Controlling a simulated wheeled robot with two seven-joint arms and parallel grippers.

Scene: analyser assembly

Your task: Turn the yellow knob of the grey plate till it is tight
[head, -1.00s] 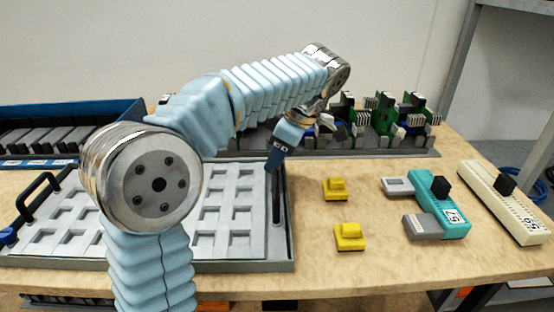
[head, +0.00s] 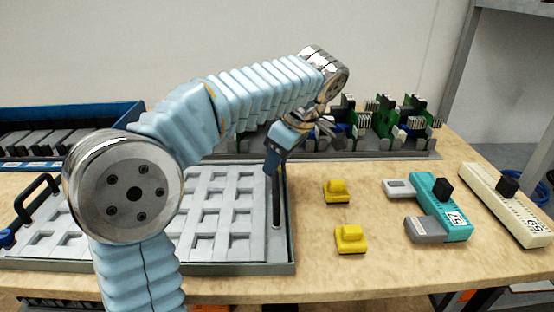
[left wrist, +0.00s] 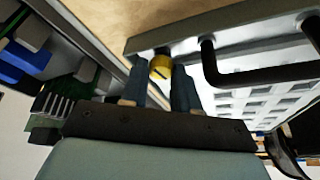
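The grey plate (head: 283,267) is a flat tray with rows of square pockets on the left part of the table. A black handle stands along its right side. My left gripper (head: 273,163) points down at the plate's far right corner. In the left wrist view the small round yellow knob (left wrist: 161,67) sits at the plate's edge near the black handle (left wrist: 212,70). The fingers of my left gripper (left wrist: 161,78) lie on both sides of the knob, and it fills the gap between them. In the head view the gripper hides the knob. My right gripper is out of view.
Two yellow blocks (head: 337,191) (head: 350,239) lie right of the plate. A teal module (head: 440,205) and a cream module (head: 505,205) lie further right. A rack with green boards (head: 385,120) and a blue bin (head: 70,115) stand behind. The front right table area is clear.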

